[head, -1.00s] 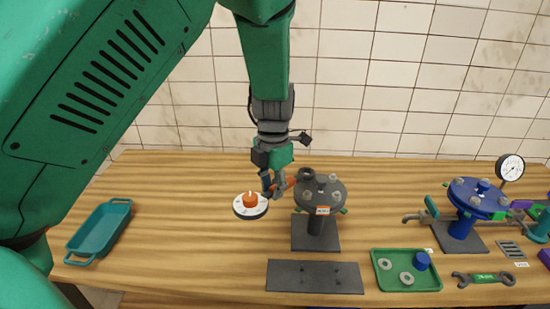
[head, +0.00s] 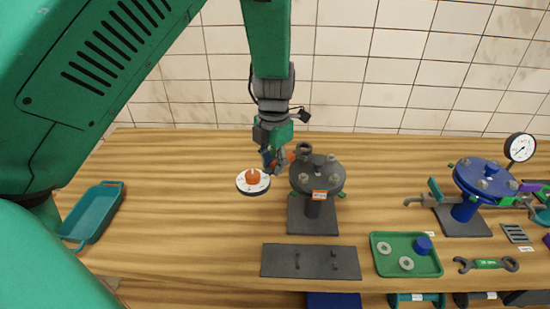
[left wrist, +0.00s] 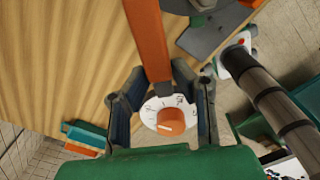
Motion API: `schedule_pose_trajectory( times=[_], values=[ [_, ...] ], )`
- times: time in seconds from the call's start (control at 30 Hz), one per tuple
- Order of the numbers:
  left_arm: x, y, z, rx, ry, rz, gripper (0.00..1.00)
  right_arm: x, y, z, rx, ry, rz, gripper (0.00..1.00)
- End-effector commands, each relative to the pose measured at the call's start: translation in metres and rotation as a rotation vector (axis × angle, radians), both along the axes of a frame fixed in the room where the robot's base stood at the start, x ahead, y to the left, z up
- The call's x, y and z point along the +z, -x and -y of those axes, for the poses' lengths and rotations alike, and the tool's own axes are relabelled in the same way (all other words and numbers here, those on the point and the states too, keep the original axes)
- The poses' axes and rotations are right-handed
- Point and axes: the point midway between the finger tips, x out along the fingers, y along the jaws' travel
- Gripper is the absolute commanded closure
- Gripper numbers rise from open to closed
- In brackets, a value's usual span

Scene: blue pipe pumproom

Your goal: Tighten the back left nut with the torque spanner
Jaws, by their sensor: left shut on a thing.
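The torque spanner has an orange handle (head: 289,157), a white dial with an orange knob (head: 253,182) and a dark ring head (head: 304,149). My left gripper (head: 275,163) is shut on its handle near the dial. The ring head is at the back left edge of the dark grey flange (head: 316,176), over the place of the back left nut, which is hidden. I cannot tell whether the ring is seated. Other nuts show on the flange. In the left wrist view, the handle (left wrist: 148,40) runs between my fingers (left wrist: 163,100), with the dial (left wrist: 168,115) close to them.
A dark plate with two handles (head: 310,261) lies in front of the flange stand. A green tray (head: 392,267) holds washers and a blue cap. A blue flange (head: 484,179) and gauge stand right, an open-end spanner (head: 487,264) before them. A teal tray (head: 92,215) sits left.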

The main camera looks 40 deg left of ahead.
Motion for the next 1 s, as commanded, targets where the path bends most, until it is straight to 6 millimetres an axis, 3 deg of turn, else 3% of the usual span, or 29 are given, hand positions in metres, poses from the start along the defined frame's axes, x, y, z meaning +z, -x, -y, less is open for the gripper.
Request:
schedule_pose_trajectory(
  times=[1.0],
  values=[
    [-0.032,0.001,0.004,-0.001,0.0,-0.005,1.0,-0.005,0.0,0.0,0.0,0.0,0.0,0.58]
  ],
)
